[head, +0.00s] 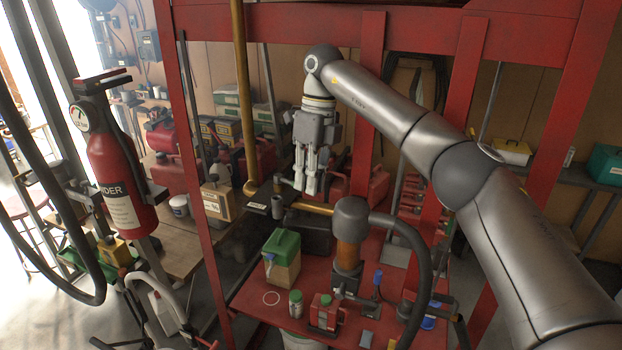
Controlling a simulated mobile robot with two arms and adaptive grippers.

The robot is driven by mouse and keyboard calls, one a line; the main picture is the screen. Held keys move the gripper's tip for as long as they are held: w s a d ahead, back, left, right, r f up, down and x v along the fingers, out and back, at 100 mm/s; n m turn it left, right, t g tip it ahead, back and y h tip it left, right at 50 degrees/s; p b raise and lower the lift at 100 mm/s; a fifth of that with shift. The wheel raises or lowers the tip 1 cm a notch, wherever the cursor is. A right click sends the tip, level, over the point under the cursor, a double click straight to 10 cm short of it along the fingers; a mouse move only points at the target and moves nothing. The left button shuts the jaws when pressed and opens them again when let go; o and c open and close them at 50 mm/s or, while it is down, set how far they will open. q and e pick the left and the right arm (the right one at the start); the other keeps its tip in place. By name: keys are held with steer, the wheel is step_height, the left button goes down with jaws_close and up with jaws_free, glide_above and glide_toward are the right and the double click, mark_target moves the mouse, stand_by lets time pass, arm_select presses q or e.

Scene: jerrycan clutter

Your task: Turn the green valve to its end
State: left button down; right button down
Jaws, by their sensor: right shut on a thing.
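My right gripper (311,186) hangs down from the arm that comes in from the right, with its fingers pointing down at the brass pipe. The valve sits by the brass pipe (240,90), which runs down and then bends right along the red bench. My left gripper is not in view.
A red bench top (245,298) lies below, with a green-lidded box (282,257), a small green-capped bottle (295,303) and an orange cylinder with a black hose (350,250). Red frame posts (200,150) stand around it. A fire extinguisher (120,175) hangs at the left.

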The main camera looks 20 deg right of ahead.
stand_by(0.3)
steer(key=c, duration=1.5)
jaws_free()
steer(key=shift+s, duration=0.1)
